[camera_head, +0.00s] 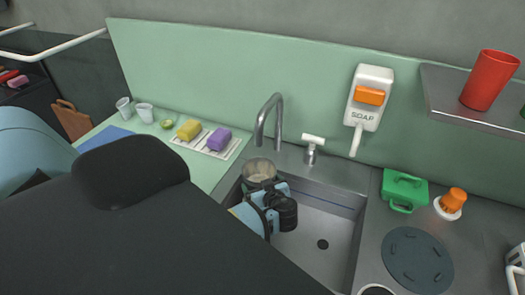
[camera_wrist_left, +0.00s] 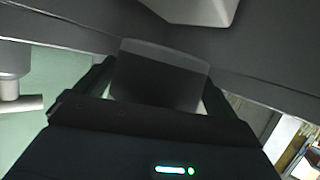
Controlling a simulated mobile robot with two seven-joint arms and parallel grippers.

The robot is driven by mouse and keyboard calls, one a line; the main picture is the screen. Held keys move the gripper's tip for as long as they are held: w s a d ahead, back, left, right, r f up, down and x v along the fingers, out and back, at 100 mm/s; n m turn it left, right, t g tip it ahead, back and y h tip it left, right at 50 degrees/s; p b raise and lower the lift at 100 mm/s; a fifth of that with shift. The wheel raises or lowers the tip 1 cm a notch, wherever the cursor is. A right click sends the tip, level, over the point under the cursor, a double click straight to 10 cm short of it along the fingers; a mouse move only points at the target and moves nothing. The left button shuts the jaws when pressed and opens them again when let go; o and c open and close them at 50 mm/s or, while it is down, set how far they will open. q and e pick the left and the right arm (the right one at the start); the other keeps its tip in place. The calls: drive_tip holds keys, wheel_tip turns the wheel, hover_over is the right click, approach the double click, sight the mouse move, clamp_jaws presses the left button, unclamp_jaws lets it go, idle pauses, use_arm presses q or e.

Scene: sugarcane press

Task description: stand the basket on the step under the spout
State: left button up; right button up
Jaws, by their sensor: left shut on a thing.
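The basket appears to be the round grey metal vessel (camera_head: 260,171) at the back left of the sink, below the curved spout (camera_head: 268,116). My left gripper (camera_head: 279,208) is just in front of it, partly covering it. In the left wrist view its fingers are shut on a dark grey piece (camera_wrist_left: 158,76), which I take to be part of the basket. The basket's underside is hidden, so I cannot tell whether it touches anything. The step cannot be made out clearly. My right gripper is out of view.
The sink (camera_head: 325,225) has bare floor right of my gripper. A tap lever (camera_head: 313,145) stands beside the spout. A soap dispenser (camera_head: 368,97) hangs on the wall. Sponges (camera_head: 219,139) lie on a rack at left. A green box (camera_head: 404,190) stands right of the sink.

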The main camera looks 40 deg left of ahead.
use_arm(q)
drive_tip(key=shift+f, duration=2.2)
drive_tip(key=shift+f+b, duration=0.1)
drive_tip(key=shift+b, duration=0.25)
drive_tip(key=shift+f, duration=0.15)
drive_tip(key=o, duration=0.7)
drive_tip(key=shift+o, duration=0.2)
drive_tip(key=shift+d+r, duration=0.15)
drive_tip(key=shift+r, duration=0.2)
drive_tip(key=v, duration=1.1)
drive_tip(key=shift+s+d, duration=0.2)
drive_tip(key=shift+d, duration=0.05)
